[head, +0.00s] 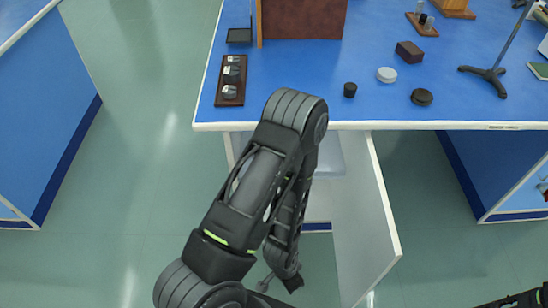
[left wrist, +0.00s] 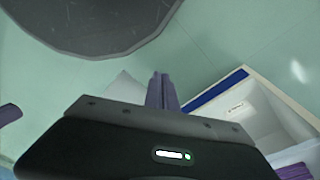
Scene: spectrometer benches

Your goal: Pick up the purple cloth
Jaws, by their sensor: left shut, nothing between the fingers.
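My left gripper (left wrist: 161,76) is shut and empty; its two fingers stand pressed together in the left wrist view. In the head view the left arm bends over and hangs down in front of the bench, and its gripper end is mostly hidden behind the arm. A striped purple patch (left wrist: 296,172) is cut off at the lower right corner of the left wrist view, apart from the fingers. It may be the purple cloth, but I cannot be sure. No cloth shows in the head view. My right gripper is not in view.
Green floor is free at the left.

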